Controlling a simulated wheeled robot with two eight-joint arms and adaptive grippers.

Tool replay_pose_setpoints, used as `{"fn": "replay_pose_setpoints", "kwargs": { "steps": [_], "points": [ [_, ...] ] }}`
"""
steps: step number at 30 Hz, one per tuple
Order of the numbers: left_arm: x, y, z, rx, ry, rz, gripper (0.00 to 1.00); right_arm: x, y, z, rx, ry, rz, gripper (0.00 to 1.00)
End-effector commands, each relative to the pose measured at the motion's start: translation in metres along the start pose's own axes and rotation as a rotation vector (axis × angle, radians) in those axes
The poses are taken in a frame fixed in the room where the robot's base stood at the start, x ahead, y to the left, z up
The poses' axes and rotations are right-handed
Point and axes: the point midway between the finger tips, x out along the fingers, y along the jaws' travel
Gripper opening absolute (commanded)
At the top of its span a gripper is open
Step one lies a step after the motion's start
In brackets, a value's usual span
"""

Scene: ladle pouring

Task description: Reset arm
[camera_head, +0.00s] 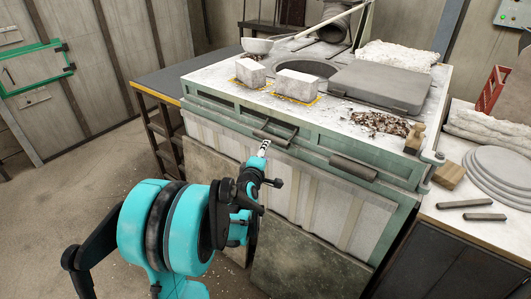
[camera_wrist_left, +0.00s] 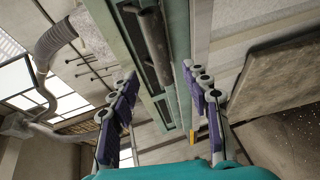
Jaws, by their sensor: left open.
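My left arm comes in from the lower left in the head view. My left gripper (camera_head: 268,164) is open in front of the green furnace bench (camera_head: 225,118), near a dark front handle (camera_head: 275,132). In the left wrist view the open fingers of my left gripper (camera_wrist_left: 160,84) stand wide apart with nothing between them close by; the bench's green front and a dark handle show beyond. A ladle (camera_head: 257,46) with a long pale handle lies at the back left of the bench top, apart from my gripper. My right gripper is not in view.
Two white blocks (camera_head: 250,73) (camera_head: 297,84) stand by a round opening (camera_head: 312,67). A grey slab (camera_head: 380,87) lies right of it. A second front handle (camera_head: 353,168) juts out. A side table (camera_head: 475,228) holds stacked discs (camera_head: 502,172). Open floor (camera_head: 60,215) is at left.

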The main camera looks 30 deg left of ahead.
Motion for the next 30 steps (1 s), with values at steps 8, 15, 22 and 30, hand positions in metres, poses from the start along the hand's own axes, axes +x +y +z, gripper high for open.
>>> {"fn": "replay_pose_setpoints", "kwargs": {
  "steps": [8, 15, 22, 30],
  "points": [
    [0.0, 0.0, 0.0, 0.001, 0.0, 0.0, 0.48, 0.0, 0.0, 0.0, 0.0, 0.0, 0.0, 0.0],
    [-0.032, 0.007, 0.044, 0.199, -0.097, -0.077, 0.48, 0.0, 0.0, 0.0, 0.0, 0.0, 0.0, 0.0],
    [-0.128, -0.008, 0.118, 0.697, -0.345, -0.224, 0.48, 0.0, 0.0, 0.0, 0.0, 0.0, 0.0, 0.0],
    [-0.255, -0.06, 0.151, 1.271, -0.653, -0.323, 0.48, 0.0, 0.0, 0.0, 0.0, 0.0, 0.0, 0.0]
  ]
}}
